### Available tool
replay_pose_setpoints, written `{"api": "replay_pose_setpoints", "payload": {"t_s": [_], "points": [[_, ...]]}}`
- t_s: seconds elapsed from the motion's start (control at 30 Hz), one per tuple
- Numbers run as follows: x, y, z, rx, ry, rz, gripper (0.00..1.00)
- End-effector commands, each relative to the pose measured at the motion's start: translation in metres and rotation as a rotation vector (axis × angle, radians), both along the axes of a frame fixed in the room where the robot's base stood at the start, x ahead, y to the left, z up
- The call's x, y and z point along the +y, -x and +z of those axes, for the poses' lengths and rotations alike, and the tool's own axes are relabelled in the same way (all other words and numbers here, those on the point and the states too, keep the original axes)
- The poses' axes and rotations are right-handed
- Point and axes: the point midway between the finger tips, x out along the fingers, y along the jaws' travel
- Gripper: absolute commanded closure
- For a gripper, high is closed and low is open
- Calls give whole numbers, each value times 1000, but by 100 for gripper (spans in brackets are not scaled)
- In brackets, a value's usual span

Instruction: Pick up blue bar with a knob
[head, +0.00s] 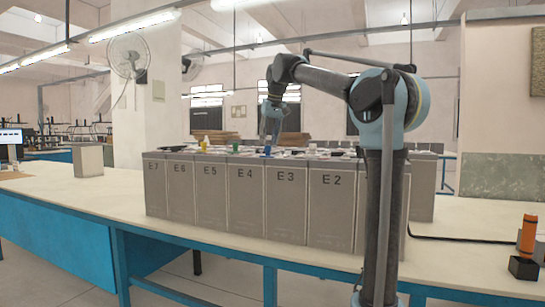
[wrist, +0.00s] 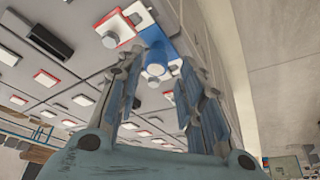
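The blue bar with a knob (wrist: 153,36) lies on top of the battery rows in the wrist view, its round knob facing my gripper. It also shows as a small blue patch (head: 267,154) on the battery tops in the head view, near the E3 and E4 front faces. My gripper (wrist: 162,66) is open, with one finger on each side of the knob and a visible gap to the right finger. Whether the left finger touches the knob I cannot tell. In the head view my gripper (head: 270,142) points down just above the blue bar.
Grey batteries (head: 245,203) stand in rows on a long pale bench (head: 105,208). A white connector with red edges (wrist: 115,30) sits beside the blue bar. A green item (head: 235,146) and a yellow item (head: 205,142) stand on the tops. An orange tool (head: 528,235) stands far right.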

Motion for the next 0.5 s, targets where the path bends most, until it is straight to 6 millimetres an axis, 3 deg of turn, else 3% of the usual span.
{"api": "replay_pose_setpoints", "payload": {"t_s": [0.5], "points": [[8,-21,-47,0,0,2,65]]}}
